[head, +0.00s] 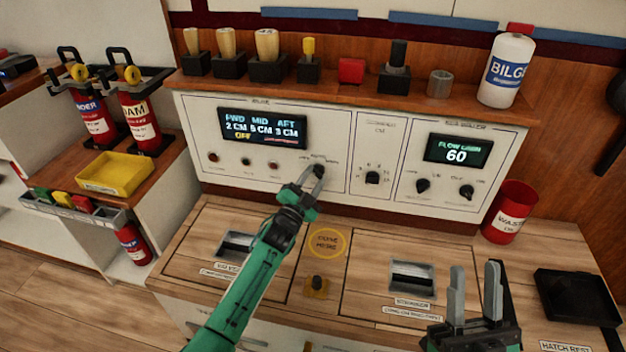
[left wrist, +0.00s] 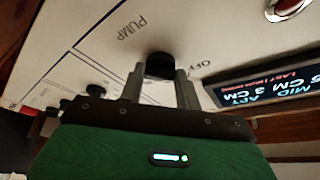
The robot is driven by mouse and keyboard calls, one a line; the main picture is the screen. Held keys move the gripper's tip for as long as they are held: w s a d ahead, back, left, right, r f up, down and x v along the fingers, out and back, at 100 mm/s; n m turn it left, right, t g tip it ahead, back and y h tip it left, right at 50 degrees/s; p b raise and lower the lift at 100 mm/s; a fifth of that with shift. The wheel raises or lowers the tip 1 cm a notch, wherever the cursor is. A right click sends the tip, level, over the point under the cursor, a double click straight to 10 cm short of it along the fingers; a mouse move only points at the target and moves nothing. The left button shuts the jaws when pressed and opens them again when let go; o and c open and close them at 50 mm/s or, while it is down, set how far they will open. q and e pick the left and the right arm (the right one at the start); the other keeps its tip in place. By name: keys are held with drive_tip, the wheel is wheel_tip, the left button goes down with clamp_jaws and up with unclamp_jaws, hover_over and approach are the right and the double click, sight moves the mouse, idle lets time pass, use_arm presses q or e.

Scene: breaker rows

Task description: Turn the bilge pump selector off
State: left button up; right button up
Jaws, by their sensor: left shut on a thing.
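The bilge pump selector (head: 319,171) is a black knob on the white bilge panel (head: 215,190), below and right of its display. My left gripper (head: 312,177) reaches up to the panel and its fingers are shut on this knob. In the left wrist view the knob (left wrist: 160,66) sits between the two fingertips (left wrist: 158,78), with OFF printed to its right and PUMP to its left. The knob's pointer direction is hidden. The bilge display (head: 262,128) reads FWD 2 CM, MID 5 CM, AFT 3 CM and OFF. My right gripper (head: 475,275) is open and empty at lower right.
A middle knob (head: 372,178) and two flow-panel knobs (head: 422,186) (head: 466,192) lie to the right. A shelf above holds several handled tools and a white bilge bottle (head: 506,70). A red waste bin (head: 510,212) and black tray (head: 577,296) stand at right.

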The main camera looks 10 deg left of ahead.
use_arm(q)
drive_tip(key=o, duration=1)
drive_tip(key=shift+f, duration=0.1)
drive_tip(key=shift+c, duration=0.2)
drive_tip(key=shift+s, duration=0.1)
drive_tip(key=p+v, duration=0.2)
drive_tip(key=v, duration=1.1)
drive_tip(key=shift+s, duration=0.35)
use_arm(e)
drive_tip(key=w+a+f+g, duration=0.2)
drive_tip(key=f+g, duration=0.4)
drive_tip(key=f, duration=0.3)
drive_tip(key=shift+a+f+g+h, duration=0.25)
drive_tip(key=shift+a+g+h, duration=0.15)
drive_tip(key=shift+a, duration=0.25)
use_arm(q)
drive_tip(key=shift+a, duration=0.15)
